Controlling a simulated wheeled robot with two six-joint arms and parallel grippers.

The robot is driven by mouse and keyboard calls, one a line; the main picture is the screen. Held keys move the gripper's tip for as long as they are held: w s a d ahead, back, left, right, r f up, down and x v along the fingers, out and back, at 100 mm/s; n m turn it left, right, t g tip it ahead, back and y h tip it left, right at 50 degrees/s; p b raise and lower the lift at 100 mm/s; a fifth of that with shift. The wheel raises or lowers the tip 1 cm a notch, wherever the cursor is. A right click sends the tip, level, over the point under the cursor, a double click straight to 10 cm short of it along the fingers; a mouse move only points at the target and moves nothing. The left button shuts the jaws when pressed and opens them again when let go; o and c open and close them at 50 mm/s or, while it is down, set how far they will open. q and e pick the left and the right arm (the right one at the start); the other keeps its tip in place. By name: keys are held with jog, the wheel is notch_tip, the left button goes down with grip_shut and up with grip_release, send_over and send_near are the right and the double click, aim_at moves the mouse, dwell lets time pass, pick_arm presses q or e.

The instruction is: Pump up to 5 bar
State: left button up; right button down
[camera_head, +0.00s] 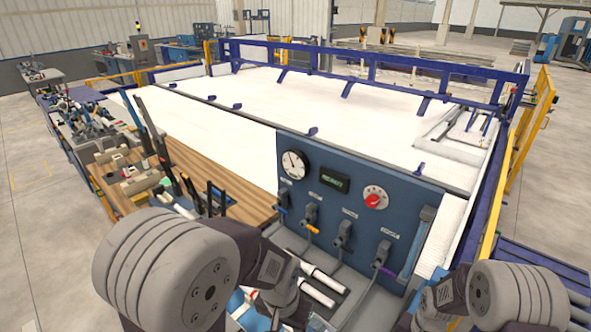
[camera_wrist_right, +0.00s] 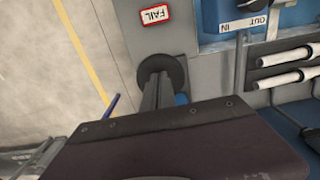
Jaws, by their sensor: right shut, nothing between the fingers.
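A blue test panel (camera_head: 350,215) stands in the middle of the head view. It has a round white gauge (camera_head: 294,164) whose needle points up and left; its numbers are too small to read. Beside it are a small display (camera_head: 334,180) with green text and a red knob (camera_head: 374,198). Several grey valves sit below, one (camera_head: 311,212) with an orange part. No pump is clearly identifiable. My right gripper (camera_wrist_right: 160,92) shows in the right wrist view, shut and empty, in front of a round black part (camera_wrist_right: 163,72); contact is unclear. My left gripper is hidden from view.
White pipes (camera_head: 318,277) lie at the panel's foot. A wooden workbench (camera_head: 235,195) with cluttered tools is to the left. A white table (camera_head: 300,95) with blue rails lies behind.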

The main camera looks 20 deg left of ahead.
jog(key=shift+w+f+b, duration=0.1)
jog(key=shift+f+b, duration=1.45)
jog(key=shift+f, duration=1.05)
jog(key=r+p, duration=0.2)
jog(key=r, duration=0.1)
jog(key=r+p, duration=0.5)
jog(key=r, duration=0.1)
jog(key=shift+s+a+r, duration=0.1)
jog(key=shift+s+r, duration=0.05)
jog(key=shift+s, duration=0.25)
notch_tip(320, 180, up, 6)
jog(key=p, duration=0.4)
jog(key=shift+p, duration=0.4)
jog(key=shift+f, duration=0.2)
